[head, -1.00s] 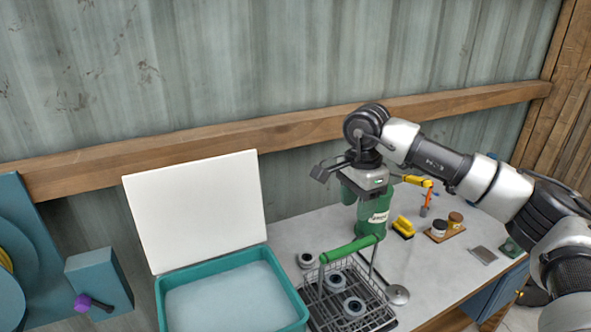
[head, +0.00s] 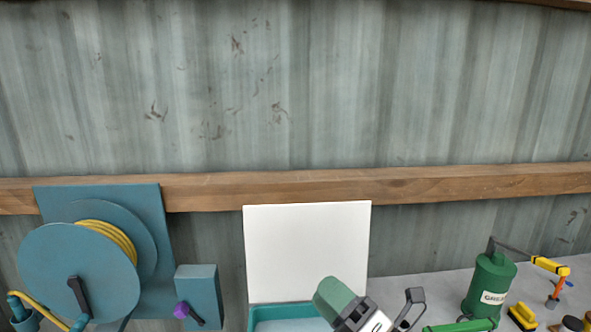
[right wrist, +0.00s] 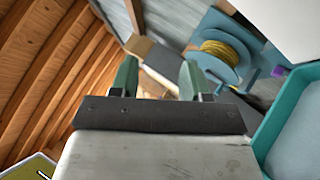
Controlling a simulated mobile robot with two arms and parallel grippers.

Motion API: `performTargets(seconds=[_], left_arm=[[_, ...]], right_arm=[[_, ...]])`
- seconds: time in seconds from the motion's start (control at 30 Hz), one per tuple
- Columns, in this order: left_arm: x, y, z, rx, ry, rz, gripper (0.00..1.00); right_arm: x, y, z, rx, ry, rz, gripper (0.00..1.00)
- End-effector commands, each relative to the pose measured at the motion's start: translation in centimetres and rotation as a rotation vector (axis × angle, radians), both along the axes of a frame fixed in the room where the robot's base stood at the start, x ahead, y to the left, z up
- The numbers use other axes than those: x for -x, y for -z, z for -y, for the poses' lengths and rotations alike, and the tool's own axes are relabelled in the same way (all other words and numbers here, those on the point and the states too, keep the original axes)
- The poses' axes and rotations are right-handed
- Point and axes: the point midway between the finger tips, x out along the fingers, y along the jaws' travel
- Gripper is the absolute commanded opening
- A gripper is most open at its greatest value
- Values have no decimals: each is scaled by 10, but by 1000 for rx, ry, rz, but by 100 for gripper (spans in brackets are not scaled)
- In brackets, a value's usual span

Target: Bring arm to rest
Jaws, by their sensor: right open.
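My right gripper (head: 330,293) shows at the bottom middle of the head view, in front of the teal tub and its white lid. Its green finger points up and to the left, and the rest of the arm is below the picture. In the right wrist view the two green fingers of this gripper (right wrist: 159,72) stand apart with nothing between them. My left gripper is in neither view.
The teal tub (head: 272,314) with its raised white lid (head: 306,250) stands at the wall. A blue hose reel (head: 65,275) is at left. A green grease can (head: 488,285) and a yellow brush (head: 522,316) stand on the bench at right.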

Motion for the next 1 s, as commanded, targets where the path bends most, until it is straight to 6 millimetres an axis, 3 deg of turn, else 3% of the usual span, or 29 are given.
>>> performTargets(seconds=[0.13,0.2,0.27,0.4,0.6,0.9,1.0], left_arm=[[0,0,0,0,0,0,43],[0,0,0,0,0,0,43],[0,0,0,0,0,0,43],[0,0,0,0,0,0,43],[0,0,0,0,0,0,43],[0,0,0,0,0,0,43],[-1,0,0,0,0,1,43]], right_arm=[[-3,49,51,-382,238,-477,46],[4,83,77,-542,360,-704,46],[18,117,97,-669,467,-899,46],[71,188,129,-898,707,-1298,46],[144,241,147,-1063,950,-1651,46],[238,277,154,-1182,1245,-2007,46],[226,306,153,-1169,1245,-2003,46]])
